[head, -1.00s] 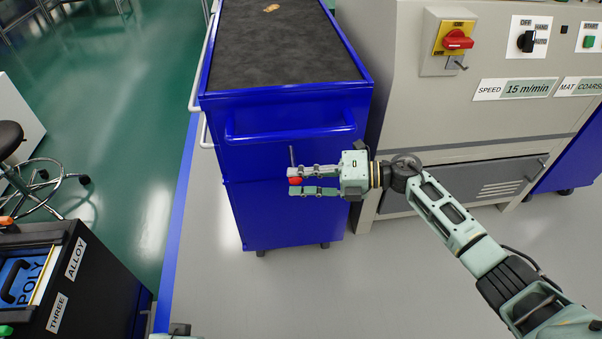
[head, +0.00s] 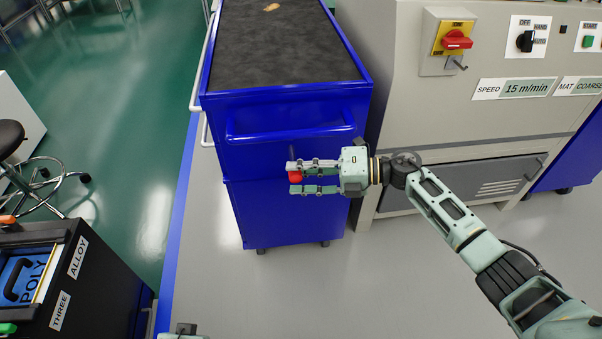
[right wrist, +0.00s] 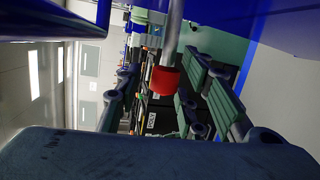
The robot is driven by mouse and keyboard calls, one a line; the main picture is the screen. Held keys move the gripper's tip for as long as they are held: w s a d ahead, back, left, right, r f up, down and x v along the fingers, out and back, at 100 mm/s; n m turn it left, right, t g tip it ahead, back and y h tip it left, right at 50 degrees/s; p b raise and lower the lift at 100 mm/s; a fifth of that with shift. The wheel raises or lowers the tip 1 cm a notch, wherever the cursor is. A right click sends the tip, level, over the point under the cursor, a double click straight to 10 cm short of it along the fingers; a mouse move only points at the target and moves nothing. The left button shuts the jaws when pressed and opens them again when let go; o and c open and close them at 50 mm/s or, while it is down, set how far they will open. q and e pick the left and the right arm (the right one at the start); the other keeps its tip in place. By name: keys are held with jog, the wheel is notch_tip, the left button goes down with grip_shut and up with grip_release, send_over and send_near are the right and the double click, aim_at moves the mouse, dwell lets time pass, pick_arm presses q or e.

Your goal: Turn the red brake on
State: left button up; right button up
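The red brake knob (head: 296,177) is at the front of the blue cart (head: 290,215), below its handle bar. My right gripper (head: 303,178) reaches in from the right, with one finger above the knob and one below it near the fingertips. In the right wrist view the red knob (right wrist: 164,80) sits on the end of a grey rod (right wrist: 173,35), between the spread fingers (right wrist: 170,95). The fingers look open around it; whether one touches it I cannot tell. Only a small piece of my left arm shows at the bottom edge.
A grey machine with a red rotary switch (head: 457,40) stands right of the cart. A black bin unit (head: 75,285) labelled ALLOY and THREE is at lower left, with a stool (head: 40,165) behind it. The floor in front of the cart is clear.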

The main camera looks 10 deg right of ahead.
jog(key=shift+f, duration=0.15)
jog(key=v, duration=1.2)
jog(key=shift+c, duration=0.5)
